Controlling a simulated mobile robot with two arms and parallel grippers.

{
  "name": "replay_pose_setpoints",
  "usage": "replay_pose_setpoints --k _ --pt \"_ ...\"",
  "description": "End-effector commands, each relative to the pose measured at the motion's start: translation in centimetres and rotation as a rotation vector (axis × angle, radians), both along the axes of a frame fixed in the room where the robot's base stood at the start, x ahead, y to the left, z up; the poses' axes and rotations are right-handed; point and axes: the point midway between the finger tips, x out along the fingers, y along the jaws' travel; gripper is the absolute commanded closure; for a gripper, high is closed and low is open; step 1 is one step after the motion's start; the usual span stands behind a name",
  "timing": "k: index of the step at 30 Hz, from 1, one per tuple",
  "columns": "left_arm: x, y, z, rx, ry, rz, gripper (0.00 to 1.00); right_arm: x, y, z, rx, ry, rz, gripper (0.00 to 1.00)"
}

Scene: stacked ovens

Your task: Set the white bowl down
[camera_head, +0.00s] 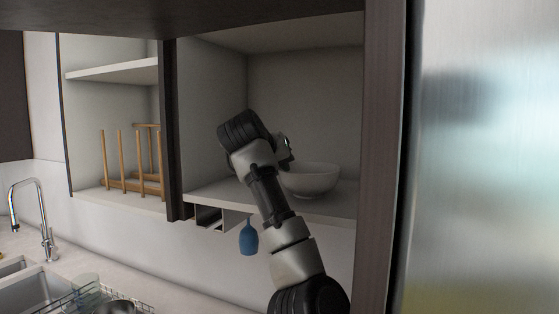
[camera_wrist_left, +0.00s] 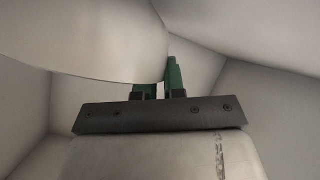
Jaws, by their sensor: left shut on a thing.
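The white bowl (camera_head: 314,180) is upright inside the open cupboard, at the right end of its lower shelf (camera_head: 335,208). It is at or just above the shelf surface; I cannot tell if it touches. My left gripper (camera_head: 287,146) is shut on the bowl's left rim, with my arm partly hiding the bowl's left side. In the left wrist view the bowl (camera_wrist_left: 85,38) fills the upper left, and the green fingers of my left gripper (camera_wrist_left: 160,82) meet its edge. My right gripper is not in view.
A wooden rack (camera_head: 133,170) stands in the left cupboard section, beyond a dark divider (camera_head: 172,130). A blue glass (camera_head: 248,237) hangs under the shelf. A dark panel (camera_head: 378,150) and a metal appliance front (camera_head: 485,160) bound the right side.

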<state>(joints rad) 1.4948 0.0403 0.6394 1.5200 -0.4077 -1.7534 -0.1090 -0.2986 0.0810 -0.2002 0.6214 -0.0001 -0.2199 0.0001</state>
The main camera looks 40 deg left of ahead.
Motion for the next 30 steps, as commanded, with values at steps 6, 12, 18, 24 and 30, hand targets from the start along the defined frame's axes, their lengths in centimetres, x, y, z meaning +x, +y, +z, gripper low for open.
replay_pose_setpoints --k 6,12,18,24,30 --pt "0.0 0.0 0.0 0.0 -0.004 0.0 1.0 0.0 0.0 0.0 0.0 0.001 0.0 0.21" --pt "0.0 0.0 -0.1 0.0 -0.001 0.0 0.72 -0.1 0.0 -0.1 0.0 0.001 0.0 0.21" --pt "0.0 0.0 -0.1 0.0 -0.001 0.0 0.64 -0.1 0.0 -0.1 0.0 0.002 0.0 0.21" --pt "-0.3 -0.1 0.0 0.001 -0.002 0.0 0.64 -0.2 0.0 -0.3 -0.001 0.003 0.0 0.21" --pt "-2.9 -0.7 1.3 0.002 -0.008 0.001 0.64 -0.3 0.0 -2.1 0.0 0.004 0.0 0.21"
